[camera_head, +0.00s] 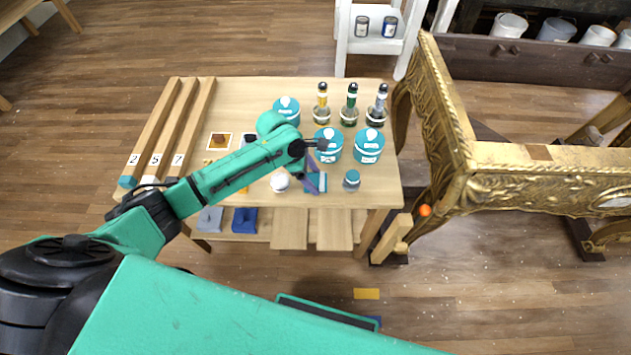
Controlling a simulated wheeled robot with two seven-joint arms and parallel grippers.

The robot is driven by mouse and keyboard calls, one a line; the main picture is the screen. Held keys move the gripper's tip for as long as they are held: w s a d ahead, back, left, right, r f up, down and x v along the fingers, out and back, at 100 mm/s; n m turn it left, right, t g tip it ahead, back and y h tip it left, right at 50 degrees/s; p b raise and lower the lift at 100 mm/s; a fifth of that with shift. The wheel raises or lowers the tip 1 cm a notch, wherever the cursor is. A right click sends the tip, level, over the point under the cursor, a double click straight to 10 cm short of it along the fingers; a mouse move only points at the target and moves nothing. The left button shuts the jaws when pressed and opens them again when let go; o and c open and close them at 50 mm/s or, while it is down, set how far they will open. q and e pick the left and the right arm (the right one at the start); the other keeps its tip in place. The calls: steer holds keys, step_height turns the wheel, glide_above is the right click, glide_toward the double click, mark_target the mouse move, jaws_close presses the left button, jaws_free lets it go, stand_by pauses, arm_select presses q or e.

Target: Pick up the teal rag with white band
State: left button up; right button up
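A small teal piece with a white band (321,182), which looks like the rag, lies near the front edge of the wooden table (380,187). My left arm reaches in from the left over the table. My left gripper (311,178) is at the rag's left side, below the dark wrist. The wrist and gripper hide part of the area, and the fingers are too small to tell whether they are open or touching the cloth. My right gripper is not in view.
Teal tins (368,146) and dark-topped bottles (350,105) stand behind and right of the rag. A small teal-lidded jar (351,181) is close on its right, a white ball (279,182) on its left. A gilt console (480,165) stands right of the table.

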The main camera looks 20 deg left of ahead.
arm_select(q)
steer(key=c, duration=0.7)
steer(key=shift+c, duration=0.2)
steer(key=shift+r, duration=0.1)
